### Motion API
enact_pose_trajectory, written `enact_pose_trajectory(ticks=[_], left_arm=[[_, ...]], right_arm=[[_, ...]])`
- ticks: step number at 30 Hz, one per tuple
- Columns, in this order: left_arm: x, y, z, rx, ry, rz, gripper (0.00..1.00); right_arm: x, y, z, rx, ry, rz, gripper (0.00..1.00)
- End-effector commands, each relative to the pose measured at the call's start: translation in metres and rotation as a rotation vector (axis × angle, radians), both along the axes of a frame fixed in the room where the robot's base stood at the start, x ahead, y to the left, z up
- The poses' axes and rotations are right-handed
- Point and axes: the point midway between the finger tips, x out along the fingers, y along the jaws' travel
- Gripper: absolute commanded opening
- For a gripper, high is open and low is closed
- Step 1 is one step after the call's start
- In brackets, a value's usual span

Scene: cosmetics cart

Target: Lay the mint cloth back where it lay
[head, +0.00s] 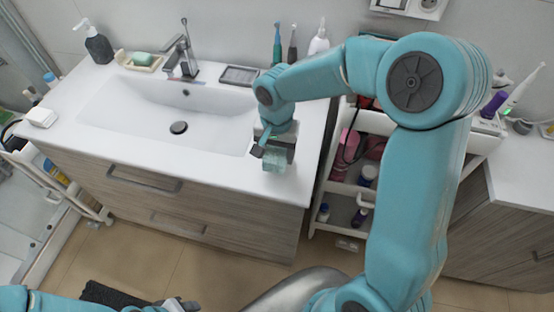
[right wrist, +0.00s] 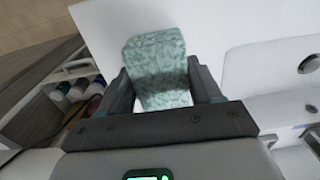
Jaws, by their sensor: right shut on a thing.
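The mint cloth (head: 274,161) is a small folded, mottled green-and-white bundle over the right front part of the white washbasin top. My right gripper (head: 276,148) is shut on it, coming down from above. In the right wrist view the cloth (right wrist: 155,65) sits between the two dark fingers of the gripper (right wrist: 160,88) and sticks out past them. I cannot tell whether its underside touches the white top. Of my left arm, only parts show at the bottom edge of the head view; its gripper (head: 182,304) is cut off there.
The basin (head: 130,115) lies left of the cloth, with a tap (head: 183,52), a dark soap bottle (head: 97,45) and a soap dish (head: 140,62). A dark tray (head: 238,75) and upright brushes stand behind. A white cart (head: 345,190) with bottles stands right of the vanity.

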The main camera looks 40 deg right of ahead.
Motion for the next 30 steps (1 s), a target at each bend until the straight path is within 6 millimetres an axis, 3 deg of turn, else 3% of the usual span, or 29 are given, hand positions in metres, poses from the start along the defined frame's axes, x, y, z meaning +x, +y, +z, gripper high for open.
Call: enact_pose_trajectory(ticks=[7,21,22,24,30], left_arm=[[0.000,0.000,0.003,0.000,0.000,0.000,0.43],[0.000,0.000,-0.004,0.000,0.000,0.000,0.43],[0.000,0.000,-0.002,0.000,0.000,0.000,0.43],[0.000,0.000,-0.002,0.000,0.000,0.000,0.43],[0.000,0.000,-0.002,0.000,0.000,0.000,0.43]], right_arm=[[-0.002,-0.001,-0.037,0.000,0.004,0.000,0.40],[-0.001,-0.001,-0.046,0.001,0.001,-0.001,0.40],[-0.001,-0.001,-0.045,0.001,0.001,-0.001,0.74],[-0.001,-0.001,-0.044,0.001,0.001,0.000,0.89],[-0.001,-0.001,-0.044,0.000,0.001,0.000,0.89]])
